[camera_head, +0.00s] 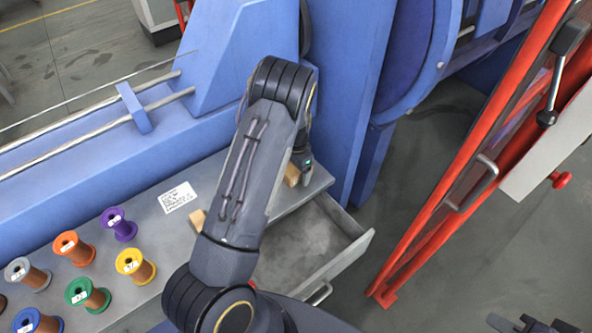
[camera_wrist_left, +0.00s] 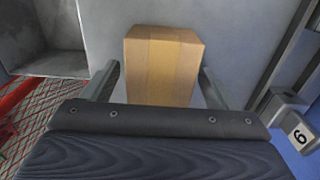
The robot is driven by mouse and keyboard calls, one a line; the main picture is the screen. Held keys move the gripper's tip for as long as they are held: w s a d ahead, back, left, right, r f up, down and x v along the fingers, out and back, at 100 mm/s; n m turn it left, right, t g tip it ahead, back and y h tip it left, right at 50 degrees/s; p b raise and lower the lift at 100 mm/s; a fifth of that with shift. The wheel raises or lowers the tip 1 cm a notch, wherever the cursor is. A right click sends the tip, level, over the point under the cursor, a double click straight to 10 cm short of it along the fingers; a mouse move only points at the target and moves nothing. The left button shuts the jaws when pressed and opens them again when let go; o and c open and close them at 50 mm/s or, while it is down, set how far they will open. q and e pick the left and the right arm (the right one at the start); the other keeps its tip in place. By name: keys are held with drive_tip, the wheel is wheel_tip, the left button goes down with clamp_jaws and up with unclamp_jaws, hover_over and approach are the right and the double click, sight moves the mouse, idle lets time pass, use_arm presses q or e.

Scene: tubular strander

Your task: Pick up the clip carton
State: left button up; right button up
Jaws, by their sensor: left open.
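The clip carton (camera_wrist_left: 163,62), a plain brown box with a tape strip, stands on the grey bench top in the left wrist view. My left gripper (camera_wrist_left: 158,76) is open, with one finger on each side of the carton and a small gap at the left finger. In the head view my left arm covers most of this area. A small part of a brown carton (camera_head: 292,175) shows beside the dark gripper. Another light brown piece (camera_head: 197,220) shows left of my arm. A dark part of my right gripper (camera_head: 533,325) shows at the bottom edge, its jaws unclear.
Several coloured spools (camera_head: 130,263) stand on the bench left of my arm, near a white label card (camera_head: 178,197). An open, empty drawer (camera_head: 318,240) juts out below the bench. The blue machine (camera_head: 230,60) rises behind. A red frame door (camera_head: 470,160) stands at right.

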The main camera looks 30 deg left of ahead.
use_arm(q)
drive_tip(key=c, duration=1.2)
drive_tip(key=shift+r, duration=0.2)
